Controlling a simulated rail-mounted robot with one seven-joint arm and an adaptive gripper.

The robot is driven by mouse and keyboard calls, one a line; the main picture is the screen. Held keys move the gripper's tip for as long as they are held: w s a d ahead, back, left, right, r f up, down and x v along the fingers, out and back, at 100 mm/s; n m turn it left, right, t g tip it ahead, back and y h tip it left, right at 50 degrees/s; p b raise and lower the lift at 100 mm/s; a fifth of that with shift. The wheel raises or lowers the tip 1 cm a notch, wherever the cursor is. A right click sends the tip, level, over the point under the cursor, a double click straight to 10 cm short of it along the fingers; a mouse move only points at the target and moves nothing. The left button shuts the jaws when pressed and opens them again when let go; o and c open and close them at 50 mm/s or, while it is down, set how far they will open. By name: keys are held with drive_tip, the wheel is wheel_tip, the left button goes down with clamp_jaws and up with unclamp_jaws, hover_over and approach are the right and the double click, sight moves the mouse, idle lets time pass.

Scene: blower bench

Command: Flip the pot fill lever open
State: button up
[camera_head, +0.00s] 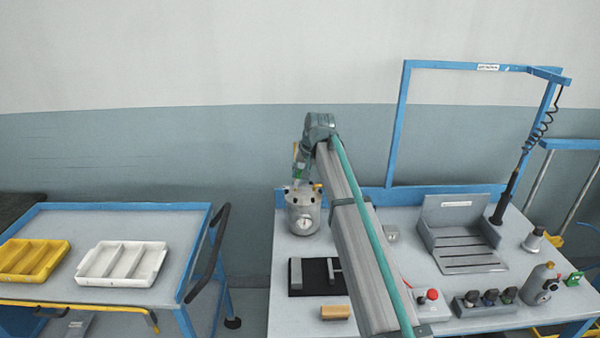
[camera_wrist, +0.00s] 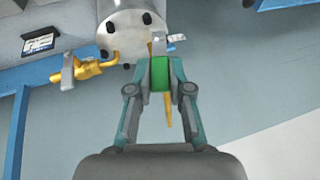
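The metal pot (camera_head: 303,213) with a round gauge stands at the back left of the right bench. In the wrist view its rounded body (camera_wrist: 128,22) is at the top. A brass valve (camera_wrist: 85,70) with a grey lever (camera_wrist: 68,62) joins the pot on the left. My gripper (camera_wrist: 160,72) is beside the pot on the right, its fingers close together around a green piece (camera_wrist: 160,78). I cannot tell whether they touch it. A thin yellow strip (camera_wrist: 168,112) shows below the green piece. In the head view my gripper (camera_head: 298,175) is just above the pot, partly hidden.
A dark mat (camera_head: 316,277) with grey parts and a wooden block (camera_head: 335,312) lie in front of the pot. A red button box (camera_head: 432,300) and a grey fixture (camera_head: 465,240) stand to the right. A blue frame (camera_head: 398,130) rises behind. My forearm crosses above the bench.

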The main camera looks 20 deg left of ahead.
clamp_jaws()
drive_tip(key=shift+s+a+t+h, duration=0.25)
drive_tip(key=shift+a+h, duration=0.3)
drive_tip(key=shift+h, duration=0.35)
drive_tip(key=shift+a+r+n+t+h, duration=0.15)
drive_tip(key=shift+n+t+h, duration=0.15)
drive_tip(key=shift+h, duration=0.2)
drive_tip(key=o, duration=0.7)
unclamp_jaws()
drive_tip(key=shift+o, duration=0.2)
